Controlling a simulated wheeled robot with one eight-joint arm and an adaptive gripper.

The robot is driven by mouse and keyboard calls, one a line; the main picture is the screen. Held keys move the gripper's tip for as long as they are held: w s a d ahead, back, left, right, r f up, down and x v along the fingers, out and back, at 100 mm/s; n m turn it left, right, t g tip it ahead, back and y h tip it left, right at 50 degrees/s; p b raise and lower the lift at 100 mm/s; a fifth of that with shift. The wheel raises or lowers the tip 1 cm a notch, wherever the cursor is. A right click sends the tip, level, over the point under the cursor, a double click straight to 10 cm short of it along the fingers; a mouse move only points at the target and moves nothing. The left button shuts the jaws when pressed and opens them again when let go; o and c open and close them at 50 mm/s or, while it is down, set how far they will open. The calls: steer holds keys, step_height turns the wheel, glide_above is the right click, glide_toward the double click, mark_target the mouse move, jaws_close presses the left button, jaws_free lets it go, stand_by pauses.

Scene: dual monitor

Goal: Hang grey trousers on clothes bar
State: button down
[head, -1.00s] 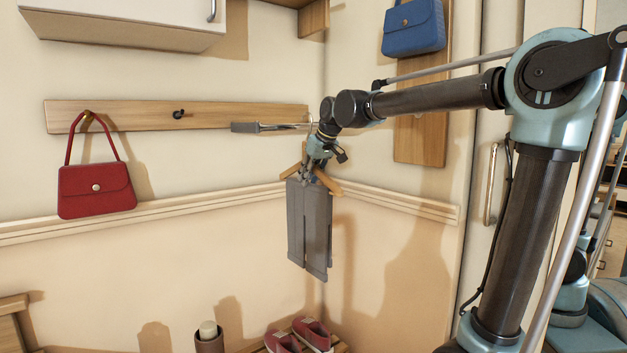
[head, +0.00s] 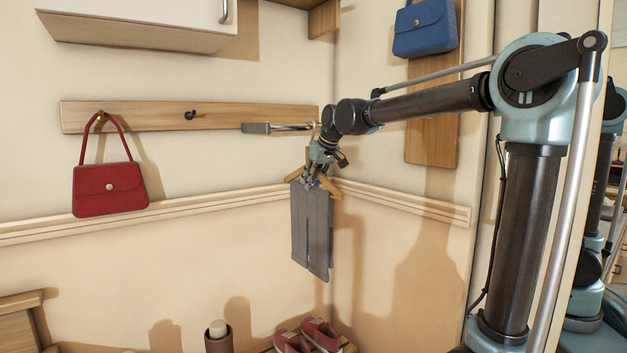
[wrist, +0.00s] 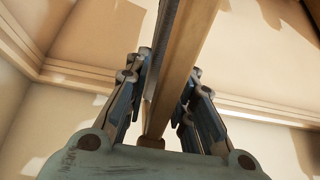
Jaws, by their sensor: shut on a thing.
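The grey trousers (head: 312,235) hang from a wooden hanger (head: 335,187) in the head view. My gripper (head: 311,181) is shut on the hanger, at the top of the trousers. In the wrist view, my gripper's fingers (wrist: 165,100) stand on both sides of the wooden hanger (wrist: 185,65). The clothes bar (head: 292,127) is a short metal bar with a grey end piece, in front of the wooden wall board. The hanger and trousers are lower in the picture than the bar. My wrist covers the bar's right end, and the hanger's hook cannot be made out.
A red handbag (head: 110,188) hangs on the left of the wooden board (head: 150,116), beside an empty dark hook (head: 190,115). A blue handbag (head: 425,28) hangs at upper right. Red shoes (head: 308,337) and a brown cylinder (head: 219,341) are below. A white cabinet (head: 135,18) is above.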

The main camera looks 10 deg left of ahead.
steer(key=shift+f, duration=0.15)
steer(key=c, duration=1.3)
jaws_free()
